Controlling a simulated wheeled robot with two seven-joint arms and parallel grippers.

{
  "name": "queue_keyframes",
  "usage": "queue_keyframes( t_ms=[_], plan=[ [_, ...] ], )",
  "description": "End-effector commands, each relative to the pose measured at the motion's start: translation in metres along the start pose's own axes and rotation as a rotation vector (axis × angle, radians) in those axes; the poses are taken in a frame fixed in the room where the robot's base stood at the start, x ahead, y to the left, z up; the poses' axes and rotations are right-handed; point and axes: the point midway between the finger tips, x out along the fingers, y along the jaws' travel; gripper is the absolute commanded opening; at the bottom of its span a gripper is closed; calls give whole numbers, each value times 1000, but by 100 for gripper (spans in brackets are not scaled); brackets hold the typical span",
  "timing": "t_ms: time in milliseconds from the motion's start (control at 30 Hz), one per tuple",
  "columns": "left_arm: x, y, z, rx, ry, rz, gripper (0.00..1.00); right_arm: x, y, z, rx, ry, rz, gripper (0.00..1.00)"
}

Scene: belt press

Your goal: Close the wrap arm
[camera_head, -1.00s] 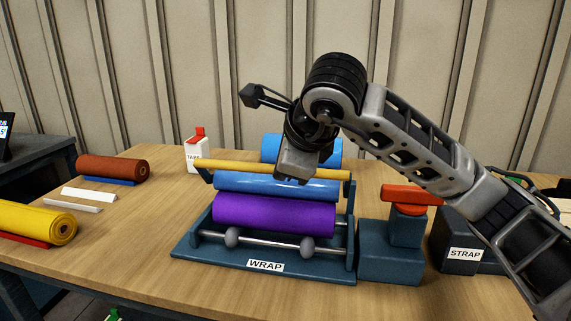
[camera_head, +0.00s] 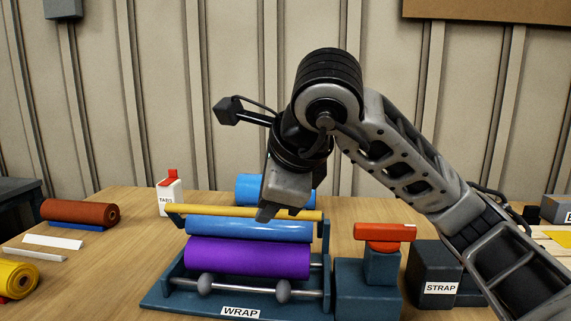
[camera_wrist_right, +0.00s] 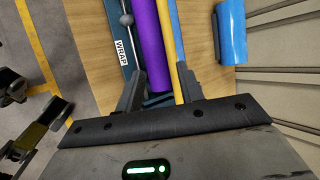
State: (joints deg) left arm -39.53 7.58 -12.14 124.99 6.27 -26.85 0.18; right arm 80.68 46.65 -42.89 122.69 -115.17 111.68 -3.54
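The wrap station (camera_head: 160,303) is a dark blue frame labelled WRAP. A purple roll (camera_head: 248,258) lies in it, with a shiny blue roller (camera_head: 250,229) above and behind. A yellow bar (camera_head: 205,210), which looks like the wrap arm, spans the top between the side brackets; it also shows in the wrist view (camera_wrist_right: 174,40). My right gripper (camera_head: 270,214) points down at the bar, right of its middle. In the wrist view its fingers (camera_wrist_right: 160,76) are apart, with the bar passing between them, nearer the right finger. Whether they touch it I cannot tell.
A red-topped press (camera_head: 383,232) and a STRAP block (camera_head: 430,270) stand to the right, partly under my right arm. Brown (camera_head: 75,211) and yellow (camera_head: 18,279) rolls lie left.

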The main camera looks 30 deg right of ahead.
Motion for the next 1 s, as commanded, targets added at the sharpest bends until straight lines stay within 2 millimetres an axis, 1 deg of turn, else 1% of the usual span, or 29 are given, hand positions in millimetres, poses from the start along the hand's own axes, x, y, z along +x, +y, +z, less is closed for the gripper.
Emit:
queue_keyframes(
  t_ms=[33,200,300,400,567,1000],
  plan=[
    [0,0,-1,0,1,0,36,-14,-1,1,-1,-5,-6,38],
    [-5,1,-8,6,2,-2,36,-54,-4,1,1,-2,-11,38],
    [-6,1,-9,12,0,-5,36,-68,-3,0,2,-2,-10,38],
    [-6,0,-7,14,-7,-7,36,-77,-2,0,2,-3,-8,38],
    [-5,0,-3,16,-16,-8,36,-82,-1,0,3,-1,-5,38],
    [-5,0,-3,17,-16,-7,36,-82,-1,0,4,-2,-5,38]
  ],
)
